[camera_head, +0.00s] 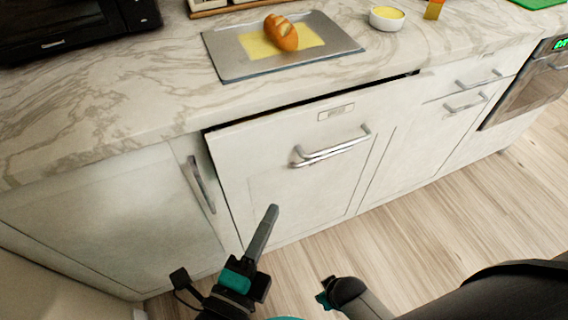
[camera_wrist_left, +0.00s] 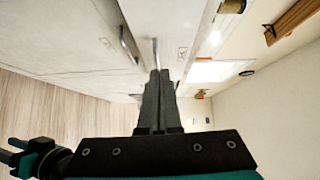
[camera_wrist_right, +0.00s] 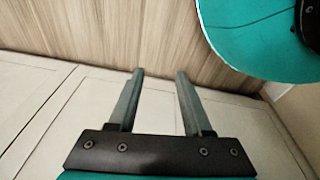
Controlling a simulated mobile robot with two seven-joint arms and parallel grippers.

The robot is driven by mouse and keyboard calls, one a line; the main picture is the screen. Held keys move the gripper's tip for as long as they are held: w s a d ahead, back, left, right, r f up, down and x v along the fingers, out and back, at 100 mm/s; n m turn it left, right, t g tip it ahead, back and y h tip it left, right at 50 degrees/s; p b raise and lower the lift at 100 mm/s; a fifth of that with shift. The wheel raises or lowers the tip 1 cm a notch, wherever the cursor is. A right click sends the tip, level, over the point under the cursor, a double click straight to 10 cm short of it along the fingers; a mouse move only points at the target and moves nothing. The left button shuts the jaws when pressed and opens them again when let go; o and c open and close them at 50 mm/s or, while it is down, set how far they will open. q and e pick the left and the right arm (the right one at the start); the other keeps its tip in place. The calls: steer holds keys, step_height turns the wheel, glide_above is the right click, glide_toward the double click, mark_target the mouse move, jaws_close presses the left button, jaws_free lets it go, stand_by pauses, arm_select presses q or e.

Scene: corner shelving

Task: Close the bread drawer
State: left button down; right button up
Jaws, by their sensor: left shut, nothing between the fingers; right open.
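The bread drawer (camera_head: 270,180) is a pale front with a small label plate and a bar handle (camera_head: 332,152), under the countertop. A dark gap shows along its top edge and left side, so it stands slightly out. My left gripper (camera_head: 273,209) is shut and empty, pointing up in front of the drawer's lower left part, below the handle. Its closed fingers also show in the left wrist view (camera_wrist_left: 159,74), towards the pale fronts; contact cannot be told. My right gripper (camera_head: 324,293) is low over the floor; the right wrist view shows its fingers (camera_wrist_right: 157,74) apart with nothing between.
On the marble countertop (camera_head: 120,110) lie a grey tray (camera_head: 225,62) with a bread loaf (camera_head: 281,33) and a small bowl (camera_head: 387,18). A cabinet handle (camera_head: 200,184) is left of the drawer. More drawers and an oven (camera_head: 530,85) are right. Wooden floor (camera_head: 470,200) is clear.

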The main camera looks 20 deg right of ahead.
mark_target(268, 148)
arm_select(q)
steer(key=shift+m, duration=0.3)
steer(key=shift+w+a+r+p+x, duration=0.25)
steer(key=shift+a+p+x, duration=0.1)
steer(key=shift+x, duration=1.8)
steer(key=shift+w+a+r+p+x, duration=0.15)
steer(key=shift+w+a+p+x, duration=0.15)
steer(key=shift+x, duration=1.8)
steer(key=shift+w+a+r+p+x, duration=0.25)
steer(key=shift+p+x, duration=0.1)
steer(key=shift+x, duration=1.8)
arm_select(e)
steer(key=shift+s+d+f, duration=1.1)
steer(key=shift+s+f, duration=0.2)
steer(key=shift+f, duration=0.05)
arm_select(q)
steer(key=w, duration=0.5)
steer(key=shift+a, duration=0.2)
steer(key=shift+w+a+r, duration=0.1)
steer(key=shift+w+a, duration=0.05)
steer(key=shift+w, duration=0.05)
arm_select(e)
steer(key=shift+s+d+f, duration=0.1)
steer(key=shift+s, duration=0.2)
steer(key=shift+w, duration=0.1)
